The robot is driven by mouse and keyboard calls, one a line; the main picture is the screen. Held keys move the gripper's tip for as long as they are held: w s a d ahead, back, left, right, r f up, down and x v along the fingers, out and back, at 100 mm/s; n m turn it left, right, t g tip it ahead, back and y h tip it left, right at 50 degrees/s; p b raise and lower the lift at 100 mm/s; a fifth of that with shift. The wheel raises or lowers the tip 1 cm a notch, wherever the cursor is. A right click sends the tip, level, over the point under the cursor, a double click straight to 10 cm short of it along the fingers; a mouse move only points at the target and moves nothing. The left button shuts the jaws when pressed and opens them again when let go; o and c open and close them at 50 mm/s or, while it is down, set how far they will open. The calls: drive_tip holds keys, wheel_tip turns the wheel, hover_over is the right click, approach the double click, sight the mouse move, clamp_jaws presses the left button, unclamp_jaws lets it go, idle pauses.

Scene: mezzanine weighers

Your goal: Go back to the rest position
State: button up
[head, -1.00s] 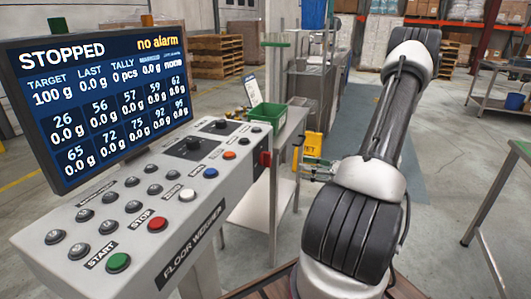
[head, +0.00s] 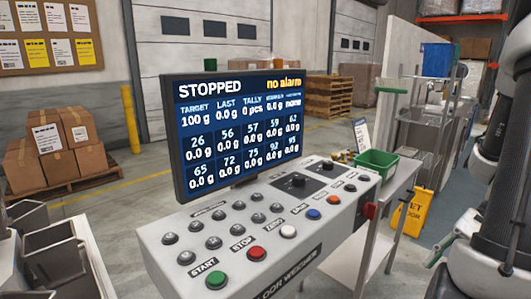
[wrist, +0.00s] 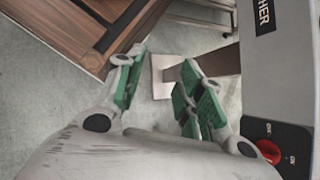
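My gripper (wrist: 160,88) shows in the wrist view with its two green-padded fingers spread apart and nothing between them. It hangs beside the floor weigher console (wrist: 275,70), above the console's foot plate. In the head view my arm is at the right edge and the gripper itself is out of the picture. The floor weigher console (head: 285,240) stands in front, with green START and red STOP buttons. Its screen (head: 240,130) reads STOPPED and no alarm.
A red rotary switch (wrist: 268,152) is on the console's side. A green bin (head: 376,163) sits on a bench behind the console. A yellow floor sign (head: 410,213) stands beyond. Stacked cartons (head: 60,140) are at left. Grey metal chutes (head: 50,255) are at lower left.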

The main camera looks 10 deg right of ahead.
drive_tip(key=w+a+r+n+t+h, duration=0.1)
drive_tip(key=a+r+n+t+h, duration=0.1)
drive_tip(key=r+n, duration=0.4)
drive_tip(key=a+r+n+t+h, duration=0.3)
drive_tip(key=a+r+n+h, duration=0.2)
drive_tip(key=r, duration=0.7)
drive_tip(key=shift+w+a+n+h, duration=0.25)
drive_tip(key=shift+w+n+h, duration=0.15)
drive_tip(key=shift+n, duration=0.6)
